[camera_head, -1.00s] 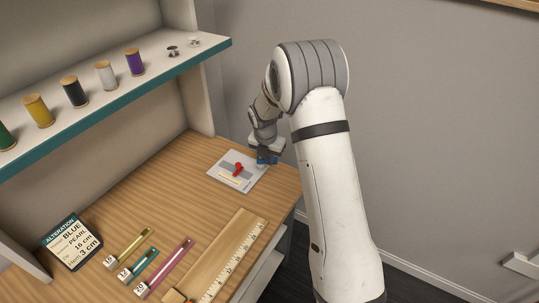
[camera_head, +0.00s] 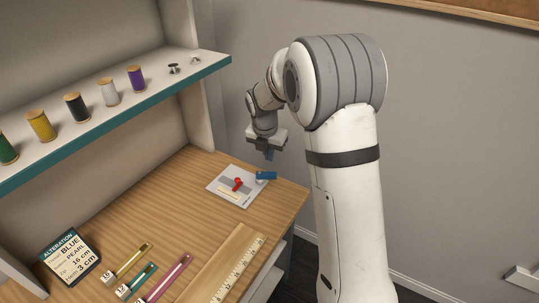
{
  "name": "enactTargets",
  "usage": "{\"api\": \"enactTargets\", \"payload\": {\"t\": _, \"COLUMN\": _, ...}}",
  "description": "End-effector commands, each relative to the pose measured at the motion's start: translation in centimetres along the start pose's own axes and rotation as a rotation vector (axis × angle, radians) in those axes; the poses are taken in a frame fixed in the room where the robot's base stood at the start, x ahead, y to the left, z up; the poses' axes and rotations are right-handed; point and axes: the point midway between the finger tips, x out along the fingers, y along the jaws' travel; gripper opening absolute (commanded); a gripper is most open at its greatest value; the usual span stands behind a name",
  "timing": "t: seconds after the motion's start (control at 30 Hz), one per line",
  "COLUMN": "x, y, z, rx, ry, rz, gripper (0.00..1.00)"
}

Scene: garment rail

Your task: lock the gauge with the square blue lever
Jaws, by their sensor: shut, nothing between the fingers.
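The gauge is a pale plate (camera_head: 226,190) lying flat near the right end of the wooden table. A red lever or knob (camera_head: 238,184) stands at its middle. The square blue lever (camera_head: 266,176) is at the plate's right back corner, lying roughly level and pointing right. My gripper (camera_head: 268,156) is above and just behind the blue lever, pointing down, with a visible gap between them. It is shut and empty. Whether the blue lever is fully turned is too small to tell.
A shelf (camera_head: 128,108) with thread spools overhangs the left. The table (camera_head: 180,205) is clear left of the gauge.

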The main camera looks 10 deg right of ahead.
Motion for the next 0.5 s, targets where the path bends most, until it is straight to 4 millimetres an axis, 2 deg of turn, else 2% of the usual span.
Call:
{"api": "enactTargets", "payload": {"t": 0.13, "x": -0.9, "y": -0.6, "z": -0.3, "rx": 0.072, "ry": -0.001, "rz": 0.004, "gripper": 0.0}}
{"api": "enactTargets", "payload": {"t": 0.23, "x": -2.9, "y": -2.0, "z": -1.2, "rx": 0.231, "ry": -0.003, "rz": 0.013, "gripper": 0.0}}
{"api": "enactTargets", "payload": {"t": 0.37, "x": -6.4, "y": -4.9, "z": -3.3, "rx": 0.567, "ry": 0.003, "rz": 0.029, "gripper": 0.0}}
{"api": "enactTargets", "payload": {"t": 0.5, "x": -9.8, "y": -8.5, "z": -6.5, "rx": 0.982, "ry": 0.018, "rz": 0.047, "gripper": 0.0}}
